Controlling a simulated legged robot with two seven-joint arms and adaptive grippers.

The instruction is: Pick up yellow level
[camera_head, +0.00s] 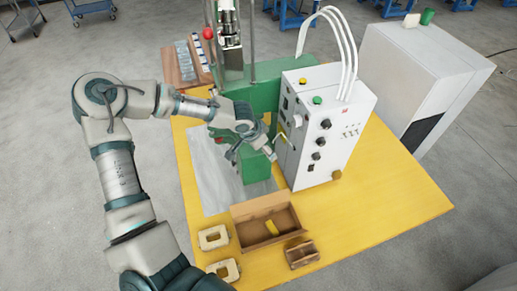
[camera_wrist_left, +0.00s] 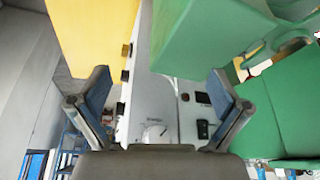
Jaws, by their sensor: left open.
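A small yellow piece (camera_head: 272,228) lies inside the brown open box on the table's near side; it may be the yellow level, but I cannot tell for sure. My left gripper (camera_head: 252,154) is open and empty, in front of the green machine and left of the control box. In the left wrist view, its two fingers (camera_wrist_left: 160,108) are spread apart with the control box between and beyond them. My right gripper is not in view.
The green machine (camera_head: 258,170) stands behind and beside my left gripper. The brown box (camera_head: 248,211), a small wooden holder (camera_head: 301,254) and cream frames (camera_head: 213,238) sit along the near edge of the yellow table (camera_head: 390,195). The table's right side is clear.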

